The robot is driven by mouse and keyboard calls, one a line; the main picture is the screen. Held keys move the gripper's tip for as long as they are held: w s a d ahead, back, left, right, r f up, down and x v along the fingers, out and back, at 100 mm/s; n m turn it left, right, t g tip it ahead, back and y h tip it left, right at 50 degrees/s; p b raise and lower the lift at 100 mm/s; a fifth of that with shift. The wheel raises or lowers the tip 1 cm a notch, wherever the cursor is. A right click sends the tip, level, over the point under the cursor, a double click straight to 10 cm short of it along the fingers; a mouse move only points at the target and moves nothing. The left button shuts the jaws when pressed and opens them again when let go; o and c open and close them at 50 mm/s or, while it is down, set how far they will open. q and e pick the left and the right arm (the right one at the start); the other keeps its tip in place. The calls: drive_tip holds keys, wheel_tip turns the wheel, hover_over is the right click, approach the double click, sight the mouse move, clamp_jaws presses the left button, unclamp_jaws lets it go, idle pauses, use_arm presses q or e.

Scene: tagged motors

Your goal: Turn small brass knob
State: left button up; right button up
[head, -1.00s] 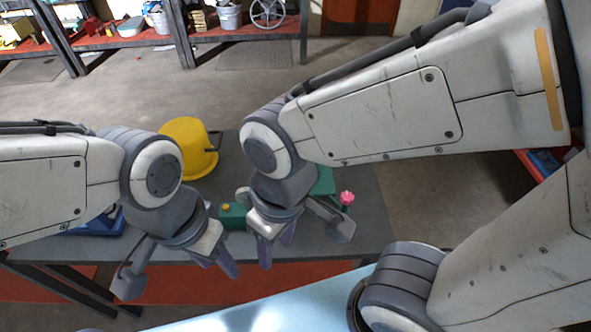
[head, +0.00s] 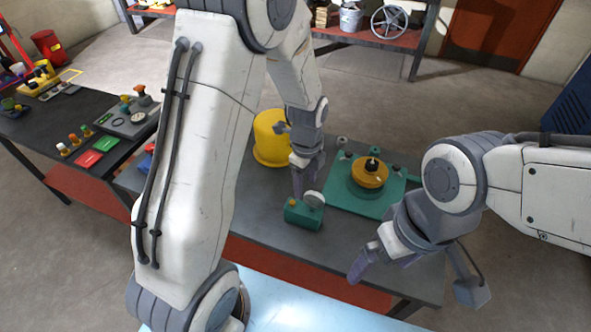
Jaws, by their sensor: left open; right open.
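A small green box (head: 303,217) stands near the table's front edge. A small brass-coloured knob (head: 292,203) is on its top left, and a pale round disc (head: 314,198) is at its upper right. My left gripper (head: 299,185) is open, pointing down just above and behind the box; its fingers overlap the box's back edge, and I cannot tell whether they touch anything. My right gripper (head: 376,266) is open and empty at the table's front edge, right of the box. A larger brass-coloured disc with a black knob (head: 370,172) sits on a green plate (head: 343,197).
A yellow bucket-like container (head: 271,140) stands behind my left gripper. The left table (head: 35,125) carries red and green blocks and several knobs. A shelf (head: 375,37) stands at the back. Bare tabletop (head: 265,205) lies left of the box.

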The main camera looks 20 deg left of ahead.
sight(292, 203)
use_arm(q)
drive_tip(key=a+f+m, duration=0.1)
drive_tip(key=w+a+f+m, duration=0.1)
drive_tip(key=a+f, duration=0.1)
drive_tip(key=w+a+f+m, duration=0.1)
drive_tip(key=shift+w+a+f, duration=0.15)
drive_tip(key=shift+a+f, duration=0.15)
wheel_tip(292, 203, down, 9)
drive_tip(key=b, duration=0.7)
drive_tip(key=shift+r, duration=0.15)
